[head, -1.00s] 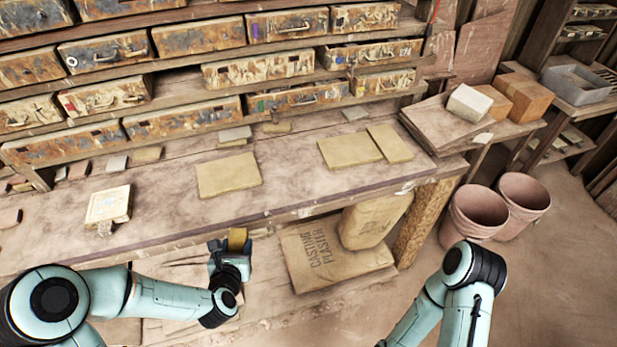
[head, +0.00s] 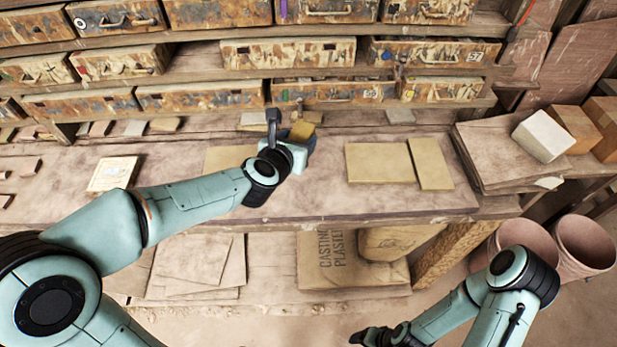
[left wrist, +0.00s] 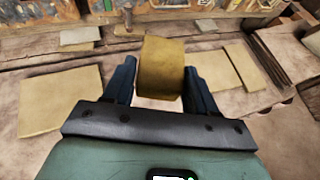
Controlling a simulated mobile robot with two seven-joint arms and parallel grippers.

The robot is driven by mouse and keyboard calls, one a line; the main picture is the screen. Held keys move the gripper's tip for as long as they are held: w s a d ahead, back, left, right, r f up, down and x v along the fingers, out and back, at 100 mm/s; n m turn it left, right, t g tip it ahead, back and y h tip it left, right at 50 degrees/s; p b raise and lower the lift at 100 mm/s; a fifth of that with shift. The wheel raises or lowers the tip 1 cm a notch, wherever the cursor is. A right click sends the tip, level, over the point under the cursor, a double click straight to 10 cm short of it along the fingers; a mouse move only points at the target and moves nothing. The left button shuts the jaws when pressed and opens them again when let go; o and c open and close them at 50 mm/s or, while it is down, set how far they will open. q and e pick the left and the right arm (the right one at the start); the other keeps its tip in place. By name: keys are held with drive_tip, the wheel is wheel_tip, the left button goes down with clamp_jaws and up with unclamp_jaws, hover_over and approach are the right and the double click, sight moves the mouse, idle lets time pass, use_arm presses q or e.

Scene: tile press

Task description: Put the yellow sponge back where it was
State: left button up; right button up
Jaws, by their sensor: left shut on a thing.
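The yellow sponge (head: 302,131) is a small mustard-yellow block above the workbench (head: 315,195). My left gripper (head: 297,142) is shut on it, partly hidden by its own wrist in the head view. In the left wrist view the sponge (left wrist: 160,66) sits between the two dark blue fingers, one on each side. My right gripper (head: 371,337) is low at the bottom edge of the head view, in front of the bench. Its fingers are too unclear to tell their state.
Flat yellowish slabs (head: 380,162) lie on the bench; one (head: 222,158) is partly behind my left arm. A pale square block (head: 113,174) is at left. Small pieces (head: 166,123) line the back below drawers (head: 315,92). Plaster bags (head: 340,262) and buckets (head: 585,246) are below.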

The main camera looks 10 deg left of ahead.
use_arm(q)
wheel_tip(320, 180, down, 9)
drive_tip(key=b, duration=0.4)
hover_over(300, 197)
wheel_tip(300, 197, down, 5)
drive_tip(key=shift+f, duration=0.15)
drive_tip(key=shift+f+b, duration=0.4)
drive_tip(key=shift+f, duration=2.25)
use_arm(e)
drive_tip(key=s+f, duration=0.4)
drive_tip(key=f, duration=0.2)
drive_tip(key=shift+s, duration=0.2)
drive_tip(key=shift+f, duration=0.2)
use_arm(q)
drive_tip(key=o, duration=0.6)
drive_tip(key=shift+f, duration=0.15)
drive_tip(key=shift+c, duration=0.2)
drive_tip(key=o, duration=0.4)
use_arm(e)
drive_tip(key=shift+s, duration=0.1)
